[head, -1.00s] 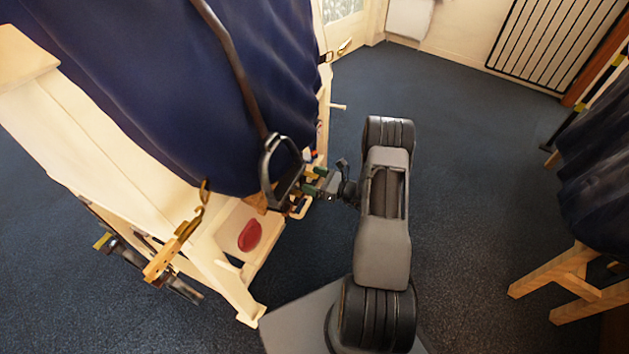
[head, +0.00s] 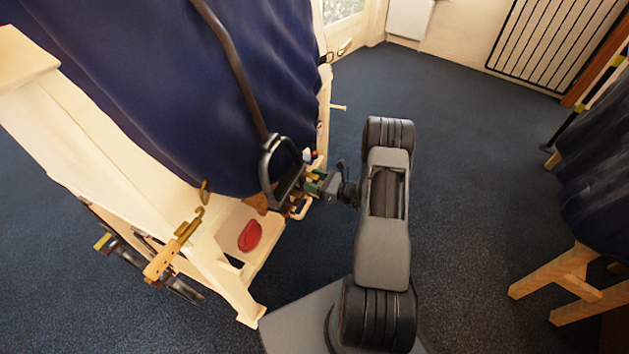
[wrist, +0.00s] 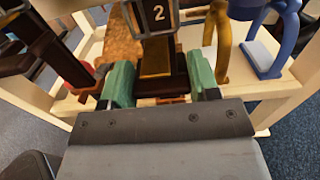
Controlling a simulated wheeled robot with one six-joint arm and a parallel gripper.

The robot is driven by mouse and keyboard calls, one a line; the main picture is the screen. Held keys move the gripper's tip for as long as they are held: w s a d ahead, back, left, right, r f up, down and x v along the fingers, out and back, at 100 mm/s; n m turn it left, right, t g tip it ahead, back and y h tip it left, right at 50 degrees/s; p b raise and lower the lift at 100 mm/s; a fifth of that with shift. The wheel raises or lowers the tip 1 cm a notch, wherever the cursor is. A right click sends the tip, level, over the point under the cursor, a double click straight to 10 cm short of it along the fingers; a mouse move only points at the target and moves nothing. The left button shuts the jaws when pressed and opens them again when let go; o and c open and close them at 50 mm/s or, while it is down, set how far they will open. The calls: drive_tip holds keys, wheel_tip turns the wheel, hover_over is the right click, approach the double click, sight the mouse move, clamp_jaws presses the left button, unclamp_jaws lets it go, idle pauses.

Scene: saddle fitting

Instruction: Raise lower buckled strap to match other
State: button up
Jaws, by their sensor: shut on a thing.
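A brown strap (head: 238,75) hangs down the navy-covered form, with a dark stirrup (head: 268,168) at its lower end. No second strap of this kind can be made out, and I cannot see a buckle clearly. My gripper (head: 312,187) is just right of the stirrup, low by the cream stand. In the wrist view its green fingertips (wrist: 158,82) are shut on a dark brown and brass piece (wrist: 157,60). A dark plate marked "2" (wrist: 160,16) sits at the top of this piece. The stirrup hides part of the grip in the head view.
The cream wooden stand (head: 88,150) has a low shelf with a red oval thing (head: 249,236). In the wrist view a brass hook (wrist: 221,45) and a blue hook-like thing (wrist: 268,42) are close on the right. Open blue floor (head: 460,130) lies to the right.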

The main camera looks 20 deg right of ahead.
wheel_tip(320, 180, up, 6)
drive_tip(key=p, duration=0.4)
drive_tip(key=shift+f, duration=0.1)
drive_tip(key=o, duration=1.3)
drive_tip(key=p+v, duration=0.2)
drive_tip(key=v, duration=1.1)
drive_tip(key=shift+s+d, duration=0.25)
drive_tip(key=shift+s, duration=0.1)
